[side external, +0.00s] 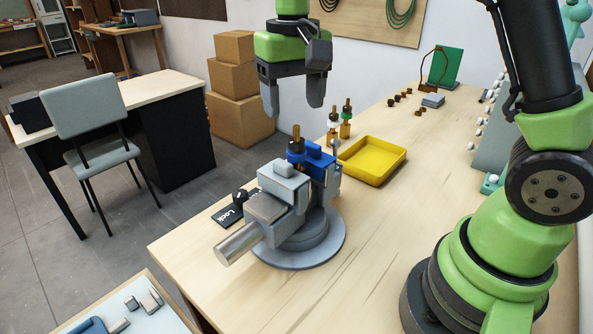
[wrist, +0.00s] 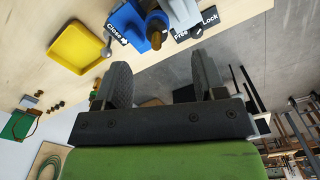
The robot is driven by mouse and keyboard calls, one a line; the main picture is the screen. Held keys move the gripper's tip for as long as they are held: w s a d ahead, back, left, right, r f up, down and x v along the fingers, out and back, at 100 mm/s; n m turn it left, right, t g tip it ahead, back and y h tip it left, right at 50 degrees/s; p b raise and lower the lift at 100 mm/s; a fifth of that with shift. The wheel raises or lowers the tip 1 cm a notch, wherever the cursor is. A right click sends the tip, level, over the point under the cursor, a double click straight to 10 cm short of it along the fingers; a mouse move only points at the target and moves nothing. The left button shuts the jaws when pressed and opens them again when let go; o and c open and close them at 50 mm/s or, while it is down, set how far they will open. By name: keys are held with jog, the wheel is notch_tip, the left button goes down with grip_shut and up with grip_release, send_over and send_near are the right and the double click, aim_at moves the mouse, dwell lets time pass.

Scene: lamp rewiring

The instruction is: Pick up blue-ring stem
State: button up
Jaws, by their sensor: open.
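A brass stem (side external: 296,133) stands upright at the blue jaws (side external: 317,160) of a grey vise (side external: 285,195). In the wrist view the stem (wrist: 157,27) shows near the top, beside the blue jaw (wrist: 128,22). Two other brass stems (side external: 346,118) stand behind the vise, with dark or green bands. My gripper (side external: 293,98) is open and empty, pointing down above the vise stem. In the wrist view its fingers (wrist: 162,78) are wide apart with nothing between them.
A yellow tray (side external: 372,160) lies empty to the right of the vise. The vise has a round handle (side external: 238,244) and black labels (side external: 227,215) near it. Small dark parts (side external: 403,95) and a green panel (side external: 446,68) stand farther back. The front of the table is clear.

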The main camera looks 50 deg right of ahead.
aim_at(296, 126)
jog(key=f, duration=0.7)
jog(key=shift+s+d+f, duration=0.1)
jog(key=shift+s+f, duration=0.1)
jog(key=shift+s, duration=0.05)
grip_shut()
